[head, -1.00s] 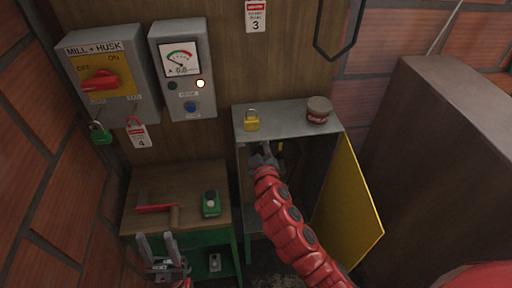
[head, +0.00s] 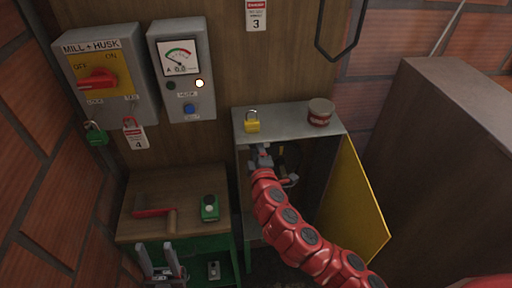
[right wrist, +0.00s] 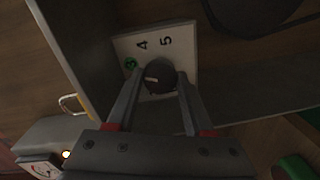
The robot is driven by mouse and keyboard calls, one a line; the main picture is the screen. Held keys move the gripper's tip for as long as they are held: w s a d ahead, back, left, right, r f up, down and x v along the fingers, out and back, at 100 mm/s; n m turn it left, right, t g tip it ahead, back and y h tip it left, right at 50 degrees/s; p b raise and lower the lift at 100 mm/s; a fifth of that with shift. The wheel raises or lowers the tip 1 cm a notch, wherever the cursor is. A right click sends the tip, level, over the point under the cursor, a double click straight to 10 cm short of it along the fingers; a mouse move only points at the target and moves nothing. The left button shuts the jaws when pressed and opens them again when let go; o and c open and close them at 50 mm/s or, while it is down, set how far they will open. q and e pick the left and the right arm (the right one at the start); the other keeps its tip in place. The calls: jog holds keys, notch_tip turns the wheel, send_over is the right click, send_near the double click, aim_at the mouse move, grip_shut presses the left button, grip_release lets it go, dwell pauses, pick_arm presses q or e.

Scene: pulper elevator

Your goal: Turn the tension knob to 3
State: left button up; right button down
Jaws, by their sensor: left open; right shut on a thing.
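The dark round tension knob (right wrist: 160,76) sits on a pale plate (right wrist: 183,42) in the right wrist view. My right gripper (right wrist: 157,88) is shut on the knob, one finger on each side. In the head view my right arm reaches into the open grey cabinet (head: 285,122), where the knob cannot be made out. My left gripper (head: 162,258) is open and empty at the lower left.
The yellow cabinet door (head: 355,205) stands open to the right. A yellow padlock (head: 252,125) and a round tin (head: 320,112) are on the cabinet top. A wooden bench (head: 150,190) holds a red-handled tool and a green device (head: 209,208).

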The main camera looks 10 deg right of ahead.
jog(key=shift+f, duration=0.1)
dwell(0.4)
jog(key=shift+c, duration=1.4)
grip_release()
jog(key=s+r+p, duration=0.1)
jog(key=s+p, duration=0.5)
jog(key=s, duration=1.1)
jog(key=shift+s+d+r, duration=0.15)
jog(key=shift+s+d, duration=0.05)
jog(key=shift+d, duration=0.1)
